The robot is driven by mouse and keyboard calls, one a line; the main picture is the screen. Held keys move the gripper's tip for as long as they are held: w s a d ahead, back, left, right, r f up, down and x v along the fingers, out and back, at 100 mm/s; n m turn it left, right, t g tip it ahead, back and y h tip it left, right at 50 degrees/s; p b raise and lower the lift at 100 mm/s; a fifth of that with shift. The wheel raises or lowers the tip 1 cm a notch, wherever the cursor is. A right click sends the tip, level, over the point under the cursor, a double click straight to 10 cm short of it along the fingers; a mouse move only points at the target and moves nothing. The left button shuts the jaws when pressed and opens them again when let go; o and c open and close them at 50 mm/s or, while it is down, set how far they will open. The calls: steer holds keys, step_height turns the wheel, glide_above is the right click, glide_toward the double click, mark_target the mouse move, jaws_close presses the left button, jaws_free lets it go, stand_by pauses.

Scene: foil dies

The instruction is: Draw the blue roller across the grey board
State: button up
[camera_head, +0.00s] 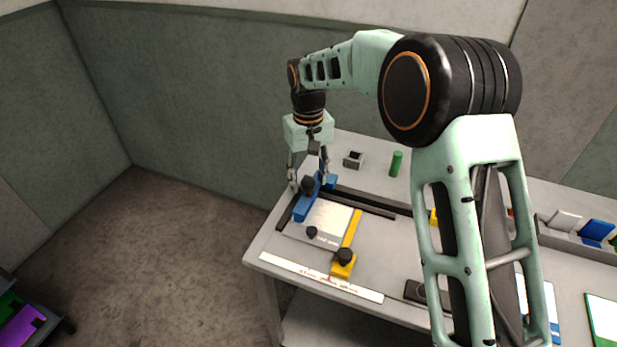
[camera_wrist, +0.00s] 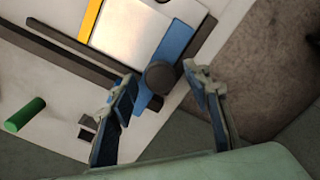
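The blue roller (camera_head: 304,208) is a blue bar with a round dark knob at its far end. It lies along the left side of the pale grey board (camera_head: 327,217). In the wrist view the roller (camera_wrist: 177,41) runs beside the shiny board (camera_wrist: 130,27). My gripper (camera_head: 308,183) is at the roller's knob end. In the wrist view my gripper (camera_wrist: 160,77) is open, with one finger on each side of the dark knob (camera_wrist: 161,78) and a gap visible at both sides. Whether the fingertips reach below the knob's top I cannot tell.
A yellow bar with a black-knobbed block (camera_head: 343,268) borders the board's right. A dark rail (camera_head: 365,203) runs behind it. A green cylinder (camera_head: 396,164) and small open box (camera_head: 353,159) stand at the back. A white strip (camera_head: 320,278) lies along the front edge.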

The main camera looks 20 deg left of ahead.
step_height(320, 180, up, 12)
stand_by(0.6)
stand_by(0.4)
